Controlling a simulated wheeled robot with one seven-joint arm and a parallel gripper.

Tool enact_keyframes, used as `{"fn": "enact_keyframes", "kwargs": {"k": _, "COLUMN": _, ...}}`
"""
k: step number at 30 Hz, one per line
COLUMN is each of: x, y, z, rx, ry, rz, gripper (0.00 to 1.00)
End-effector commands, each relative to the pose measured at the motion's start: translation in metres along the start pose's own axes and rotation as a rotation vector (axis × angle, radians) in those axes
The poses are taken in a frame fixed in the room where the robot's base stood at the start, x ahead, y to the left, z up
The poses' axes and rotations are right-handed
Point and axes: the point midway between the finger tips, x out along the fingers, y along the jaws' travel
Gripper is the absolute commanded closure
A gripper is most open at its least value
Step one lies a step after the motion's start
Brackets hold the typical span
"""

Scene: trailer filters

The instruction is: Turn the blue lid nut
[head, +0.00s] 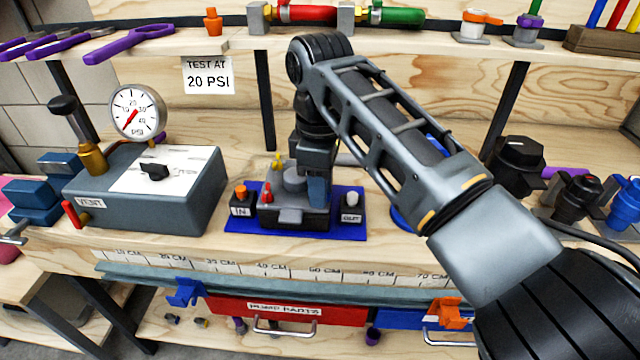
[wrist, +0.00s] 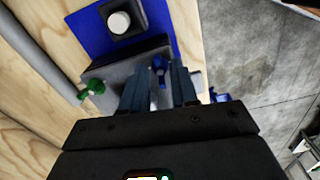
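The pump unit (head: 290,213) sits on a blue mat (head: 240,222) on the bench, between the IN and OUT blocks. The blue lid nut (wrist: 159,66) shows in the wrist view on the unit's grey body, between the tips of my fingers. My gripper (wrist: 160,78) points at the unit with its fingers apart, one on each side of the nut; I cannot see firm contact. In the head view my gripper (head: 317,190) is low over the unit's right part and hides the nut. A green nut (wrist: 92,90) is left of it in the wrist view; yellow (head: 277,161) and red (head: 267,192) ones show in the head view.
A grey test box (head: 160,200) with a pressure gauge (head: 138,111) stands to the left. The OUT block (head: 351,208) is close to the right of my gripper. A black knob (head: 518,160) stands farther right. A shelf (head: 410,45) runs above, behind my arm.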

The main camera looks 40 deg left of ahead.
Motion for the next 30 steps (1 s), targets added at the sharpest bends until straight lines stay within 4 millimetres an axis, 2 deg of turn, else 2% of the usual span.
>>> {"fn": "enact_keyframes", "kwargs": {"k": 1, "x": 0.0000, "y": 0.0000, "z": 0.0000, "rx": 0.000, "ry": 0.000, "rz": 0.000, "gripper": 0.77}}
{"fn": "enact_keyframes", "kwargs": {"k": 9, "x": -0.0001, "y": -0.0001, "z": -0.0001, "rx": 0.000, "ry": 0.000, "rz": 0.000, "gripper": 1.00}}
{"fn": "enact_keyframes", "kwargs": {"k": 23, "x": -0.0015, "y": -0.0004, "z": -0.0004, "rx": 0.020, "ry": 0.000, "rz": -0.001, "gripper": 1.00}}
{"fn": "enact_keyframes", "kwargs": {"k": 30, "x": -0.0041, "y": -0.0009, "z": -0.0013, "rx": 0.131, "ry": 0.000, "rz": -0.003, "gripper": 1.00}}
